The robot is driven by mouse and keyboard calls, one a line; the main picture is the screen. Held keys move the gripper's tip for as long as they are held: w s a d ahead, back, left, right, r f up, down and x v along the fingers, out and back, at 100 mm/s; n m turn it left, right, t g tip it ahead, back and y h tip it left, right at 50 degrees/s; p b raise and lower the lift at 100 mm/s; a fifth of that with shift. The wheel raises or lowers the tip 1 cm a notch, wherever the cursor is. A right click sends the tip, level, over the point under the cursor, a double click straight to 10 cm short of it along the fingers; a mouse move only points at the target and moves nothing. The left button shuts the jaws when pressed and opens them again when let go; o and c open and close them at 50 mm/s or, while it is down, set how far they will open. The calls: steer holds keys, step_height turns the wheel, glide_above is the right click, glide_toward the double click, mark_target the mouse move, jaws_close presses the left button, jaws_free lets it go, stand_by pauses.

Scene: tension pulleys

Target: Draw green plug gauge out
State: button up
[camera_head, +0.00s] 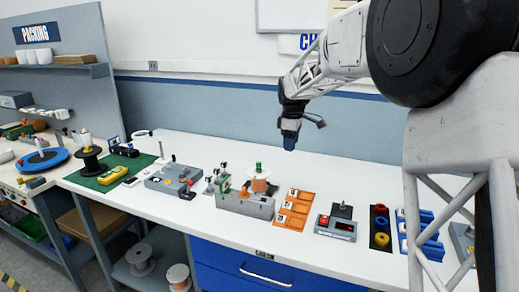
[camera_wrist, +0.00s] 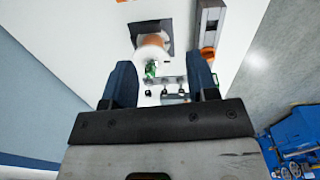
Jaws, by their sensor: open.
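A small green piece, which looks like the green plug gauge (camera_head: 258,166), stands upright at the top of a copper-coloured spool (camera_head: 259,185) on the white bench. In the wrist view the green piece (camera_wrist: 151,69) shows between my fingers, beside the spool's pale flange (camera_wrist: 153,53). How deep it sits in the spool is hidden. My gripper (camera_head: 290,140) is open and empty, pointing down, well above the bench and to the right of the green piece. Its two blue fingers (camera_wrist: 161,75) stand wide apart in the wrist view, touching nothing.
Small upright pieces stand to the left. The bench behind the spool is clear.

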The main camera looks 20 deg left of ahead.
mark_target(259, 162)
steer(key=w+a+f+n, duration=0.1)
steer(key=a+f, duration=0.1)
steer(key=a, duration=0.2)
steer(key=w+a+f+n, duration=0.1)
steer(key=w+a+f, duration=0.1)
steer(key=a, duration=0.3)
steer(key=w+a+f+n, duration=0.1)
steer(key=a+f+n, duration=0.1)
steer(key=a, duration=0.3)
steer(key=shift+w+f, duration=0.35)
steer(key=shift+f, duration=0.1)
steer(key=shift+f, duration=3.9)
jaws_close()
steer(key=shift+r, duration=1.75)
steer(key=shift+r, duration=1.85)
